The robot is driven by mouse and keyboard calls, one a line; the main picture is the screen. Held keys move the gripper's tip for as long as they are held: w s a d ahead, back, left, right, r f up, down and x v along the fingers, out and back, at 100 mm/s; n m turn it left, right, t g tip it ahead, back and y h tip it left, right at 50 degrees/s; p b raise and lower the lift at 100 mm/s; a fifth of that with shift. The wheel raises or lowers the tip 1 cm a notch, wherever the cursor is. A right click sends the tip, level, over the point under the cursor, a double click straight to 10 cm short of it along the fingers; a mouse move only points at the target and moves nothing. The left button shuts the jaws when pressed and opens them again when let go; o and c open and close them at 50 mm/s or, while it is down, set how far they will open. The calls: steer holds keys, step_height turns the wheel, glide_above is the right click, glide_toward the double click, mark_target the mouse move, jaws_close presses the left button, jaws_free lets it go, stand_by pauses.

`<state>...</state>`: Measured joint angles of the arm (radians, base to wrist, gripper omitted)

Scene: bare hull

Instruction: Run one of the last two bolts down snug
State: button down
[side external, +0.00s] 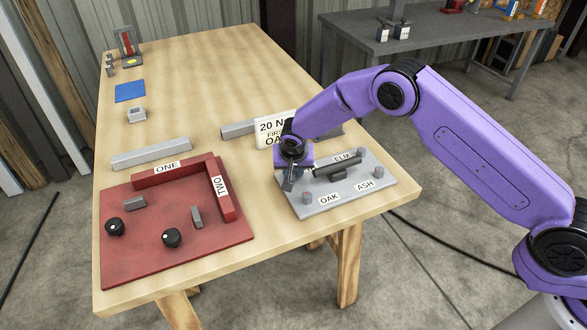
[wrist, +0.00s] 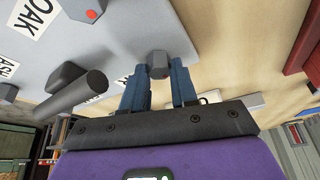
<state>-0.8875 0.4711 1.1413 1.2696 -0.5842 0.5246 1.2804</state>
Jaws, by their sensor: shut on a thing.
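A grey plate (side external: 325,205) at the table's right corner bears labels OAK, ASH and ELM. My gripper (side external: 289,184) is over the plate's left rear corner, tilted. In the wrist view my gripper (wrist: 160,80) has its two blue fingers closed on the sides of a grey hex bolt head (wrist: 157,58). The label beside this bolt is mostly hidden by a finger. Other bolts stand by OAK (side external: 307,197), ASH (side external: 380,170) and ELM (side external: 362,152). How deep the held bolt sits cannot be told.
A dark bar (side external: 338,166) rises across the plate's middle, close beside my gripper. A white sign (side external: 270,130) reading "20 N", "FIRST" and "OA", partly hidden, stands behind. A red fixture (side external: 130,250) with black knobs lies left. The table between them is clear.

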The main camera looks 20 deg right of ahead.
steer(key=shift+a+m+g+h, duration=0.1)
steer(key=shift+m+g+h, duration=0.3)
steer(key=shift+m, duration=1.5)
steer(key=c, duration=0.9)
jaws_free()
steer(key=shift+o, duration=0.2)
steer(key=v, duration=1.7)
steer(key=shift+a, duration=0.25)
steer(key=shift+r, duration=0.2)
